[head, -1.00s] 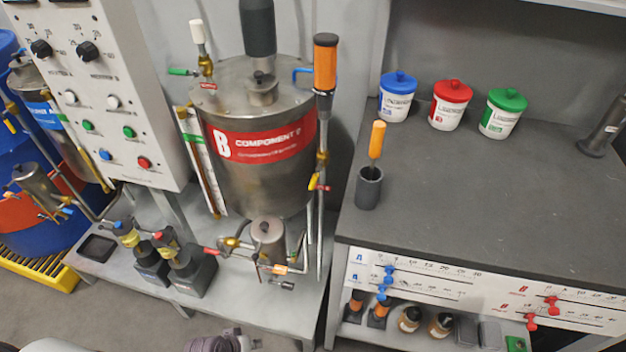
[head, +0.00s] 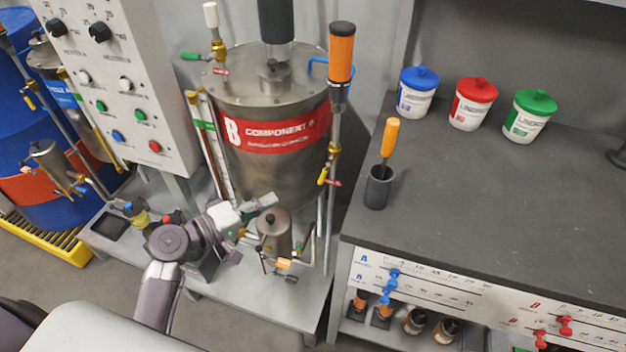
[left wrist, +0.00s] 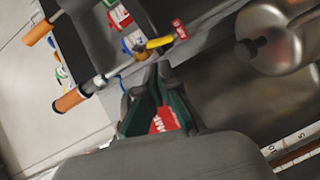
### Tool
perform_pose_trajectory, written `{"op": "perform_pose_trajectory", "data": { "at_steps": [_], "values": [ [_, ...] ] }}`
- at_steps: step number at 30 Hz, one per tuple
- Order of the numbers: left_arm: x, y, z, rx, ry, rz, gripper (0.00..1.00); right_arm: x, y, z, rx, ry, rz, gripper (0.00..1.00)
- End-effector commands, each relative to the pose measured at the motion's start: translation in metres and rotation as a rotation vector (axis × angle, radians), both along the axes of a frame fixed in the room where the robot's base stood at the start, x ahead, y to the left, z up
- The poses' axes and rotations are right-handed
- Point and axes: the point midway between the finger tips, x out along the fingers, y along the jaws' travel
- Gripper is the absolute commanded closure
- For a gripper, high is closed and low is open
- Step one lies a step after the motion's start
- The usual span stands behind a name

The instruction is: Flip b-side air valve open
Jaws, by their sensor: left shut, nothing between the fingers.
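The B tank (head: 270,135) is a steel drum with a red "Component B" band. A vertical pipe (head: 333,220) stands at its right, topped by an orange and black cylinder (head: 341,55). This pipe carries a yellow valve lever (head: 322,176) with a red tag (head: 333,183); the tag's text is too small to read. In the left wrist view a yellow lever (left wrist: 155,43) and red tag (left wrist: 180,29) show just beyond the fingers. My left gripper (head: 268,202) is shut and empty, in front of the tank's lower part, left of the lever and apart from it. My right gripper is out of view.
A small steel canister (head: 273,235) stands below my left gripper. A control panel (head: 125,80) is at the left. The grey workbench (head: 480,210) at the right holds a dark cup (head: 379,190) with an orange-handled tool and three lidded tubs.

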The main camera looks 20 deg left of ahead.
Motion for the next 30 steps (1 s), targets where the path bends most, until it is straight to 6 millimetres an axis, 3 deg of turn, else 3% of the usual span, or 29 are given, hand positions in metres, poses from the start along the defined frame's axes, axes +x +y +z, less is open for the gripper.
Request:
{"op": "perform_pose_trajectory", "data": {
  "at_steps": [15,21,30],
  "values": [
    [0.084,-0.059,-0.012,-0.001,0.001,0.000,1.00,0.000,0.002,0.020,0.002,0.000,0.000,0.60],
    [0.100,-0.070,-0.017,0.003,0.002,0.000,1.00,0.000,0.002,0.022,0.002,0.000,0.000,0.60],
    [0.103,-0.072,-0.019,0.003,0.001,-0.001,1.00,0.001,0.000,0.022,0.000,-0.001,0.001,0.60]
  ]
}}
